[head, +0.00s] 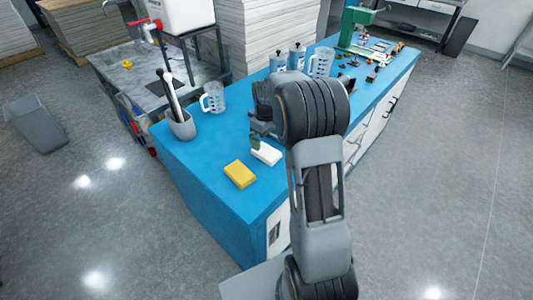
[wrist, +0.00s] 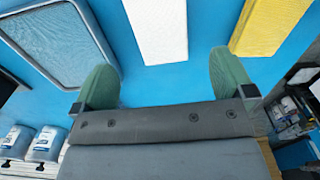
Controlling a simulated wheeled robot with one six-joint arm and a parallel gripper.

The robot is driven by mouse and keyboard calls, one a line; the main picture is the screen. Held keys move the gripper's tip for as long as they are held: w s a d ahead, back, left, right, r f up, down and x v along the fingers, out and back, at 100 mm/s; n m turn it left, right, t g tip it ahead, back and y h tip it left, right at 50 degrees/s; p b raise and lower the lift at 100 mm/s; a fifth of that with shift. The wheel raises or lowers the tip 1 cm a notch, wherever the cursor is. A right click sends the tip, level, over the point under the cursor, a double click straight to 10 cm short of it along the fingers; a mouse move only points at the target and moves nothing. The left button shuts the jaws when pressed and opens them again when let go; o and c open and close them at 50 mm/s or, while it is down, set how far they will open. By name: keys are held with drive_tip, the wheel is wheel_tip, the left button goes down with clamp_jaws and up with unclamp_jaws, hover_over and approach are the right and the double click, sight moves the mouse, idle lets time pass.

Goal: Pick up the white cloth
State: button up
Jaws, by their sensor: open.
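The white cloth (head: 266,155) lies folded as a flat block on the blue counter, right beside my gripper (head: 255,139) in the head view. In the wrist view the white cloth (wrist: 158,28) is at the top centre, beyond the gap between my green fingertips. My gripper (wrist: 164,84) is open and empty, with bare blue counter showing between the fingers. The cloth's far end is cut off by the frame's top edge. I cannot tell how high the fingers are above the counter.
A yellow block (head: 240,174) lies just beside the cloth. A measuring jug (head: 213,98) and a grey holder (head: 182,125) with upright tools stand to the left. Bottles (head: 278,63) stand farther back. The counter's front-left end is clear.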

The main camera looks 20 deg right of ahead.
sight(265, 150)
drive_tip(key=shift+s+f+p, duration=0.1)
drive_tip(key=shift+f+p, duration=0.3)
drive_tip(key=shift+f, duration=2.95)
drive_tip(key=shift+c, duration=0.3)
drive_tip(key=c, duration=0.9)
drive_tip(key=shift+r, duration=0.1)
drive_tip(key=shift+c, duration=0.2)
